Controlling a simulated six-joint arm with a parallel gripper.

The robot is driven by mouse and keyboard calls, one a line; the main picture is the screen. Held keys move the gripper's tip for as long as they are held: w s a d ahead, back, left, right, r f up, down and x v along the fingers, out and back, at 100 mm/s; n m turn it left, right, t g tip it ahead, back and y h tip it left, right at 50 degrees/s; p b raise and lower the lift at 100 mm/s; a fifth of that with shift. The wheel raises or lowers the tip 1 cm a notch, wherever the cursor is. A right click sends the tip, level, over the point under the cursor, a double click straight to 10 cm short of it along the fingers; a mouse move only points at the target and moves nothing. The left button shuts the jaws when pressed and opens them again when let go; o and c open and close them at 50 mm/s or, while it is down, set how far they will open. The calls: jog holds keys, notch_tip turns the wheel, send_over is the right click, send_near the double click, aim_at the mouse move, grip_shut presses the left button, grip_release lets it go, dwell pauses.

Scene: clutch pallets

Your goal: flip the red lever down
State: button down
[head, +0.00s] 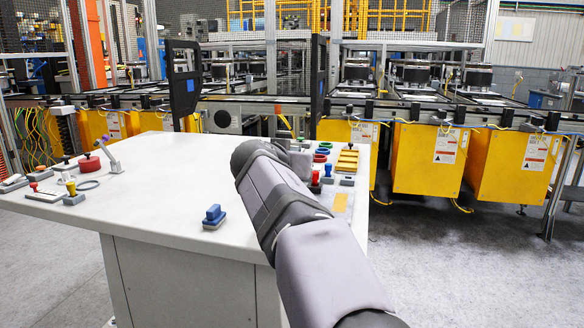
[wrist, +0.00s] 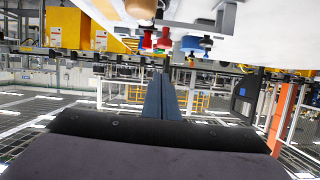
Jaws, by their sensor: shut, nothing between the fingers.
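Two small upright red-topped controls could be the red lever, and I cannot tell which it is. One red-topped control (head: 34,187) stands on a grey base at the left front of the white table. The other red-topped control (head: 315,178) stands on the right side, close beside my arm. My gripper (wrist: 160,95) shows in the wrist view with its dark fingers together and nothing between them. The fingers are apart from the colored controls, including a red piece (wrist: 164,40), at the top of that view. In the head view my arm hides most of the gripper.
The white table (head: 160,210) also bears a blue control (head: 214,214), a yellow-topped control (head: 72,189), a red round button (head: 90,165) and a yellow block (head: 347,160). The table's middle is mostly clear. A conveyor with yellow bins (head: 428,160) runs behind.

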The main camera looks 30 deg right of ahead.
jog(key=b+v, duration=0.1)
jog(key=v, duration=0.9)
jog(key=shift+r, duration=0.25)
jog(key=shift+w+a, duration=0.1)
jog(key=shift+w, duration=0.05)
